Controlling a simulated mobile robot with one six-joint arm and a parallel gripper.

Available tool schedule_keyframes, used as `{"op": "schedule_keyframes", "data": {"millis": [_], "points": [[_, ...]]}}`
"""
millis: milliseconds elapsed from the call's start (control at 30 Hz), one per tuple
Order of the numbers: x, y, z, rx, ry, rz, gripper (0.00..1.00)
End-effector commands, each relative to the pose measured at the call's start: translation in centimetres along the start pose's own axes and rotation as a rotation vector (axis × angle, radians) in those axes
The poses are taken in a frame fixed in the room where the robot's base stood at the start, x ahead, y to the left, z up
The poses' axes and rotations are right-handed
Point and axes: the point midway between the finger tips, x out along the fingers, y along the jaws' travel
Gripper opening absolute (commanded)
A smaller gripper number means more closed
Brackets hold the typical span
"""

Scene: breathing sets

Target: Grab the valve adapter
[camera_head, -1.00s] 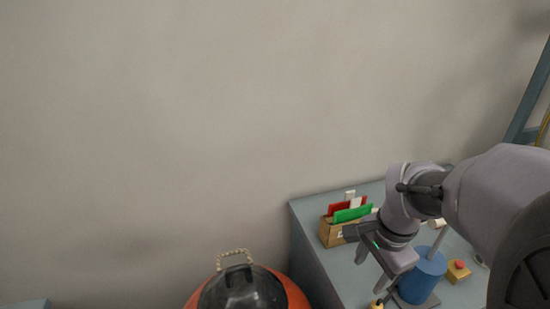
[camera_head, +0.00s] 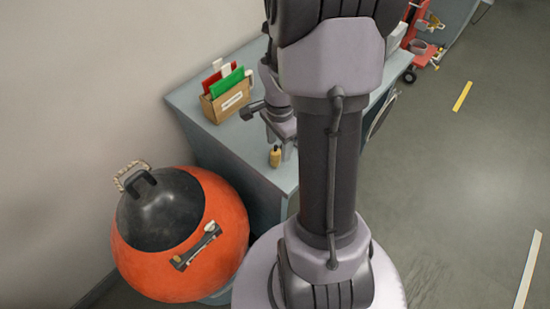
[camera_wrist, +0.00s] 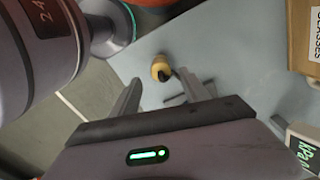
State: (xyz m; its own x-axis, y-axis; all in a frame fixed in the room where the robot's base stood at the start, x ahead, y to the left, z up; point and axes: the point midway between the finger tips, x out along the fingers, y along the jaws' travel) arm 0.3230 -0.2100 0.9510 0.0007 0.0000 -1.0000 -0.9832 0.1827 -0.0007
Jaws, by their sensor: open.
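The valve adapter appears to be the small brass-yellow piece (camera_head: 275,156) standing near the front edge of the grey-blue table. In the wrist view the yellow piece (camera_wrist: 160,66), with a dark part at its side, lies just past and roughly between my fingertips. My gripper (camera_head: 281,146) is low over the table beside it, partly hidden behind my arm in the head view. In the wrist view my gripper (camera_wrist: 160,78) has its two fingers spread apart with nothing held. Whether a finger touches the piece cannot be told.
A cardboard box (camera_head: 226,103) with red and green cards stands on the table (camera_head: 205,140) behind the gripper. A large orange sphere (camera_head: 220,215) with a black lid sits left of the table. A labelled kPa device (camera_wrist: 302,145) shows at the wrist view's right. Floor at right is open.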

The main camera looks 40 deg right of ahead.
Motion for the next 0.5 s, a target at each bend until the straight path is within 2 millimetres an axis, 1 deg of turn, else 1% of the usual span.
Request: {"op": "schedule_keyframes", "data": {"millis": [133,200,233,433,500], "points": [[3.0,-0.3,0.7,-0.002,-0.001,0.002,0.54],[4.4,-0.2,0.7,-0.001,-0.001,0.004,0.54],[4.8,-0.2,0.7,-0.001,-0.001,0.002,0.54],[4.6,-0.3,0.7,0.0,0.0,0.0,0.54],[4.6,-0.3,0.7,0.0,0.0,0.0,0.4]]}}
